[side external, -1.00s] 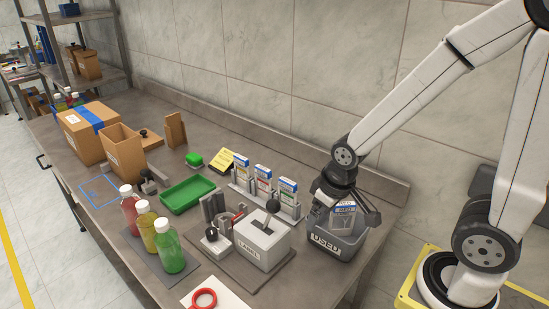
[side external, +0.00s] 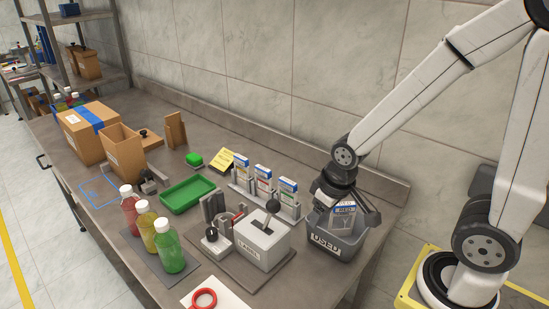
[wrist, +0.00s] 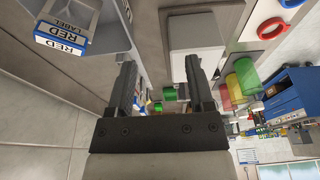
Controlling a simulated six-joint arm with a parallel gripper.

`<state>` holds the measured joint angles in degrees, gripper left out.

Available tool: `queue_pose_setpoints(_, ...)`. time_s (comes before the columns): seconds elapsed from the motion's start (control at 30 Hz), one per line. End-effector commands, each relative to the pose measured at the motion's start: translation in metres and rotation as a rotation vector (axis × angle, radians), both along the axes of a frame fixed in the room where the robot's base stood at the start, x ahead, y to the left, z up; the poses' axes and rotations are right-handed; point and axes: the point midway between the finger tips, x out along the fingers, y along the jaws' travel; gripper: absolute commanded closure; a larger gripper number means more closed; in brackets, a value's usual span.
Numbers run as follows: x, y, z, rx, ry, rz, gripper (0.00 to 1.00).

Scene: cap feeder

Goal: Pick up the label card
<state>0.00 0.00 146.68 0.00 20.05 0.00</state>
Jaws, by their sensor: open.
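A white label card with a blue top (side external: 343,217) stands tilted in the grey bin marked USED (side external: 327,248), under my gripper (side external: 347,207). In the wrist view, a blue-edged card reading RED LABEL (wrist: 65,32) shows at the upper left, outside the left finger. My gripper (wrist: 160,65) is open, with no card visible between its fingers. Three more blue-topped cards stand in a rack on the bench: a left one (side external: 265,171), a middle one (side external: 264,183) and a right one (side external: 287,191). The USED card's lower part is hidden by the bin.
A grey box marked LABEL with a black-knobbed lever (side external: 262,240) stands left of the bin. A green tray (side external: 187,194), three bottles (side external: 163,240) and cardboard boxes (side external: 88,130) are further left. The wall (side external: 350,60) runs behind the bench.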

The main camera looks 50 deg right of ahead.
Motion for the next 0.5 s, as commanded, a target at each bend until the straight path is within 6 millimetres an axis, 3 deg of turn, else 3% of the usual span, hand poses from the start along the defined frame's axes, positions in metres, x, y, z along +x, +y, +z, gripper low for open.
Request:
queue_pose_setpoints(0.27,0.013,-0.002,0.002,0.0,-0.005,-0.001,0.32)
queue_pose_setpoints(0.5,0.062,-0.008,0.008,0.001,-0.022,-0.005,0.32)
